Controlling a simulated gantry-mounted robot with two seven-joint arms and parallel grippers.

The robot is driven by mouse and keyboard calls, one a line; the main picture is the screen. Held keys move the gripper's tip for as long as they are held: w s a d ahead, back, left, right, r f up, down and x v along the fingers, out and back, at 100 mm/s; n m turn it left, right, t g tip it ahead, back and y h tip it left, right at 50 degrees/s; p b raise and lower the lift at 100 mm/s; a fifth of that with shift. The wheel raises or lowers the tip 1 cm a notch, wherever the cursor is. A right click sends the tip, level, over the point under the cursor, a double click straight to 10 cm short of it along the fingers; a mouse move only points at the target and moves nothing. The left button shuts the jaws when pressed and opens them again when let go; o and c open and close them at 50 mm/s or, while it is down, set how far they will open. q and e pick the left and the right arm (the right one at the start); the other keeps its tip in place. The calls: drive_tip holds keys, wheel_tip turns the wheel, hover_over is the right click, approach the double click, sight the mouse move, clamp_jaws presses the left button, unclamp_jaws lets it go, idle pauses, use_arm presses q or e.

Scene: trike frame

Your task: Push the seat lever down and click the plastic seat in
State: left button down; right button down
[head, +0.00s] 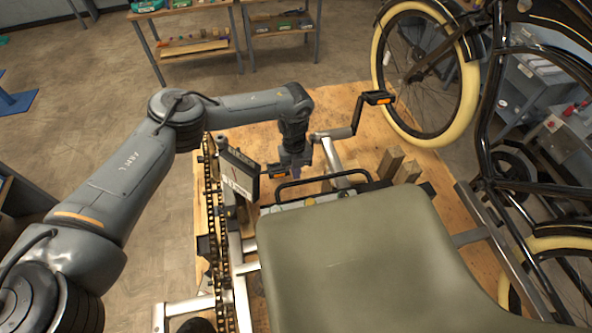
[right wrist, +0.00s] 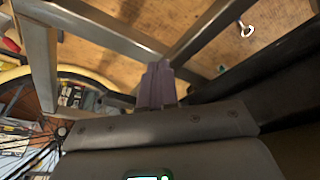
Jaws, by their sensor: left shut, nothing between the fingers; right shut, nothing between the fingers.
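The olive-green plastic seat (head: 350,265) lies over the trike frame in the front middle of the head view. A black bent bar (head: 322,180), which may be the seat lever, stands just past the seat's far edge. My left gripper (head: 302,167) points down beside this bar at its far side; its fingers are small and show no held object. I cannot tell whether it touches the bar. My right gripper (right wrist: 157,72) shows in the right wrist view, shut and empty, close to silver frame tubes (right wrist: 200,35). The right gripper does not show in the head view.
The frame's pedals and crank (head: 358,115), chain (head: 212,200) and a dark panel (head: 239,174) surround the left gripper. Wooden blocks (head: 398,165) stand on the wooden platform (head: 345,100). A black bicycle with cream tyres (head: 455,120) stands at the right. A hook-shaped metal piece (right wrist: 245,29) shows in the wrist view.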

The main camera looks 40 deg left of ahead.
use_arm(q)
drive_tip(key=w+a+r, duration=0.2)
drive_tip(key=r, duration=0.4)
drive_tip(key=w+a+r, duration=0.2)
drive_tip(key=a+r, duration=0.1)
drive_tip(key=r, duration=0.3)
drive_tip(key=shift+a, duration=0.3)
drive_tip(key=shift+s+a, duration=0.1)
